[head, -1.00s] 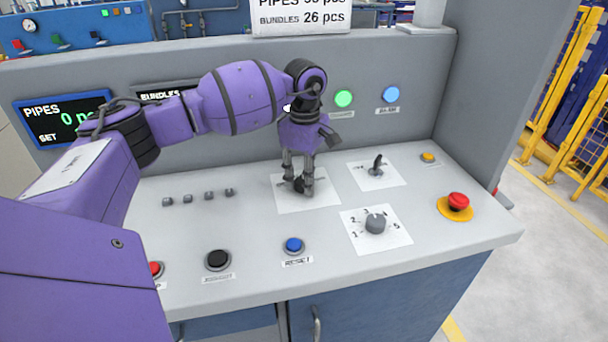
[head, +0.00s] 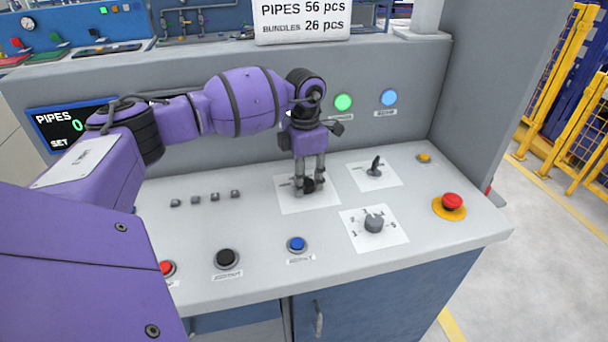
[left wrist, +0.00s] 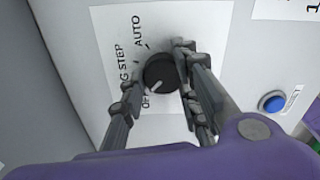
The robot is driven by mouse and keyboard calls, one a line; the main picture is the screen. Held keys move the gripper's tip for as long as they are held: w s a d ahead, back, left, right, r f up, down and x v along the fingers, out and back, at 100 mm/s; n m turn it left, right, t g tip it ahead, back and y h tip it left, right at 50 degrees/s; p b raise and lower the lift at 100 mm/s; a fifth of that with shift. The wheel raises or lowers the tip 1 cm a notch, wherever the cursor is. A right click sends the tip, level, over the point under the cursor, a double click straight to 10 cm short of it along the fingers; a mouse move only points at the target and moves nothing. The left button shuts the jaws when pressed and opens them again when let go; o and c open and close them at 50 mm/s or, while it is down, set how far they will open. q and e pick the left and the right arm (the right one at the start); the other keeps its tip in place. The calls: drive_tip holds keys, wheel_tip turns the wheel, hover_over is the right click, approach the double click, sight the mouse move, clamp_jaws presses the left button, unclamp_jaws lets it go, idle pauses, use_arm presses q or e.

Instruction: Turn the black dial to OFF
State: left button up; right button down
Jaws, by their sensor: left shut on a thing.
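The black dial (head: 309,187) sits on a white label plate (head: 290,203) on the grey console; it also shows in the left wrist view (left wrist: 161,72). That view shows the labels AUTO, STEP and OFF around it, partly covered. The dial's pale pointer mark is turned toward the OFF label. My left gripper (head: 309,184) comes down from above and is shut on the dial, with a finger on each side, as seen in the left wrist view (left wrist: 160,75). My right gripper is not in view.
A lever switch (head: 375,167) and a grey numbered knob (head: 374,223) are to the right. A blue button (head: 296,244), a black button (head: 226,258) and a red emergency button (head: 452,201) are on the same panel. Several small switches stand at the left.

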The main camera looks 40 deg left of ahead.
use_arm(q)
drive_tip(key=shift+w+a+r+n+p, duration=0.1)
drive_tip(key=shift+a+r+n+p, duration=0.1)
drive_tip(key=shift+n, duration=0.35)
drive_tip(key=shift+w+a+r+n+p, duration=0.1)
drive_tip(key=shift+r+n+p, duration=0.1)
drive_tip(key=shift+n, duration=0.85)
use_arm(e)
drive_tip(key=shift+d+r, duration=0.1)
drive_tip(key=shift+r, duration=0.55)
use_arm(q)
drive_tip(key=shift+s+f, duration=0.1)
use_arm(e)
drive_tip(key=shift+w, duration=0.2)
use_arm(q)
drive_tip(key=o, duration=0.9)
drive_tip(key=shift+o, duration=0.7)
drive_tip(key=shift+s+f, duration=0.1)
drive_tip(key=shift+f, duration=0.1)
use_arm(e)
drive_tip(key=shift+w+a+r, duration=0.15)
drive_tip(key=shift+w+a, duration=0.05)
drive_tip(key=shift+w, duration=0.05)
